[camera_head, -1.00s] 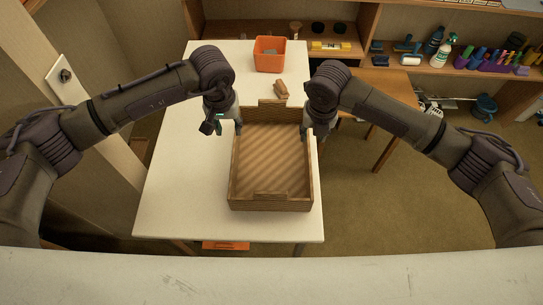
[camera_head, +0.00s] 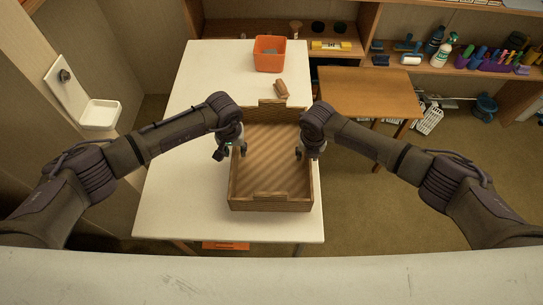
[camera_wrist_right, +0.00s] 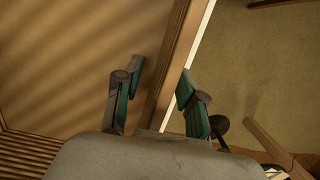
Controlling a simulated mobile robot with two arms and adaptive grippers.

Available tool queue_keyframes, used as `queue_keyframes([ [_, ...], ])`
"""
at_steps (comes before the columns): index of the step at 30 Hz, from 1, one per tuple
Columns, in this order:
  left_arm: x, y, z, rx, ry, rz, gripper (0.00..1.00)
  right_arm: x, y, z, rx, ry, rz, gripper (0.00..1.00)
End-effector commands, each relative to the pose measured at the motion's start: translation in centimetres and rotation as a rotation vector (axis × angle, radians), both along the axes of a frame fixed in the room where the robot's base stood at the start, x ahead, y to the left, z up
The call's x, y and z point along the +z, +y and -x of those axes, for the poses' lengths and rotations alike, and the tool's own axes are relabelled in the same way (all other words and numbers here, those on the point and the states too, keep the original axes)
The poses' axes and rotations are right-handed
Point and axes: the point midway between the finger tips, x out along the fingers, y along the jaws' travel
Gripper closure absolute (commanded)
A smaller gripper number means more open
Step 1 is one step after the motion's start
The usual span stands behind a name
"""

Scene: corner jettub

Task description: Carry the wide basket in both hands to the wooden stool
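The wide basket (camera_head: 270,203) is a brown, shallow, open box with a striped floor, standing empty on the white table. My left gripper (camera_head: 231,152) is at the basket's left wall, its fingers apart, one outside and one inside the rim. My right gripper (camera_head: 307,154) is at the right wall. In the right wrist view, its fingers (camera_wrist_right: 160,88) stand apart on either side of the basket's wall (camera_wrist_right: 171,75), with a gap on the inner side. The wooden stool (camera_head: 372,90), with a bare rectangular top, stands right of the table.
The white table (camera_head: 180,190) also bears an orange bin (camera_head: 269,54) and a small brown object (camera_head: 281,89) behind the basket. Shelves with bottles and tools line the back right. A white basin (camera_head: 100,114) is on the left wall. Floor (camera_head: 400,210) right of the table is open.

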Motion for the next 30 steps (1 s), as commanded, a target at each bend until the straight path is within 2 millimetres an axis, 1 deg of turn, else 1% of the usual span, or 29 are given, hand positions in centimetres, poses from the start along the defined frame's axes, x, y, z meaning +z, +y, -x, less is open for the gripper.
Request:
queue_keyframes([
  [7, -0.01, -0.01, -0.02, 0.000, 0.000, 0.000, 0.60, -0.03, 0.01, 0.01, 0.001, 0.000, 0.000, 0.60],
  [14, 0.01, -0.01, -0.03, 0.000, 0.000, 0.000, 0.99, -0.01, 0.00, 0.00, 0.000, 0.000, 0.000, 0.99],
  [15, 0.01, -0.01, -0.03, 0.000, 0.000, 0.000, 1.00, 0.00, 0.00, 0.00, 0.000, 0.000, 0.000, 1.00],
  [30, 0.17, 0.02, -0.09, 0.001, -0.002, 0.000, 1.00, 0.16, -0.03, -0.07, 0.000, -0.001, 0.000, 1.00],
])
